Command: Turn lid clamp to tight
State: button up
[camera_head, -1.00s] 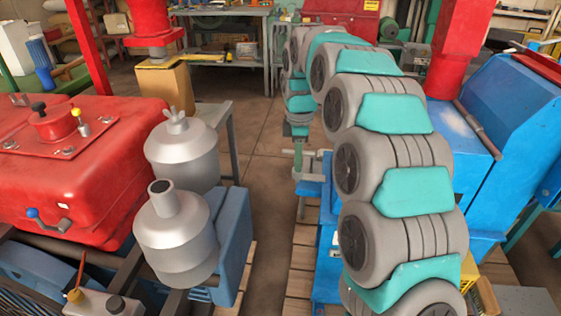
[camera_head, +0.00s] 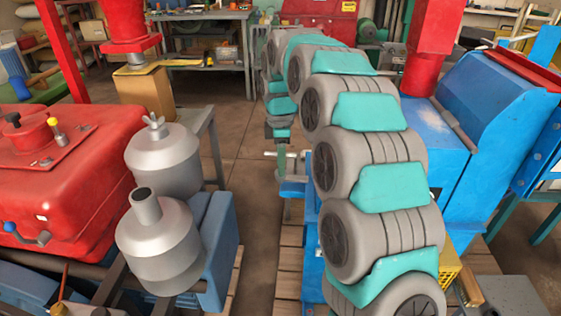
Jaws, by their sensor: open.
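My arm reaches away from the lower right, and its far end hangs down beside the blue machine. My gripper (camera_head: 282,168) shows small there, pointing down, and its fingers are open with nothing seen in them. The blue mill housing (camera_head: 436,138) stands right of my arm, under a red upright chute (camera_head: 433,45). A slim grey bar (camera_head: 463,137) lies along the edge of its sloping blue cover (camera_head: 497,97). I cannot tell whether this bar is the lid clamp. My arm hides much of the machine's left side.
Two silver canisters (camera_head: 163,165) stand left of the aisle, beside a large red tank (camera_head: 62,190). A grey workbench (camera_head: 205,17) stands at the back. The brown floor (camera_head: 250,130) between the canisters and my arm is clear.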

notch_tip(320, 180, up, 8)
jog(key=shift+f, duration=0.15)
dwell(0.4)
jog(key=shift+s+d, duration=0.1)
jog(key=shift+s, duration=0.15)
jog(key=s+d+f+m, duration=0.3)
jog(key=s+m, duration=0.3)
jog(key=s, duration=0.8)
jog(key=s+d+f+m+g, duration=0.1)
jog(key=s+d+f+m, duration=0.2)
jog(key=s, duration=1.1)
jog(key=s+d+f+m, duration=0.4)
jog(key=s+m, duration=0.5)
jog(key=s, duration=0.5)
jog(key=shift+s+f+g, duration=0.15)
jog(key=shift+s+g, duration=0.05)
jog(key=shift+g, duration=0.2)
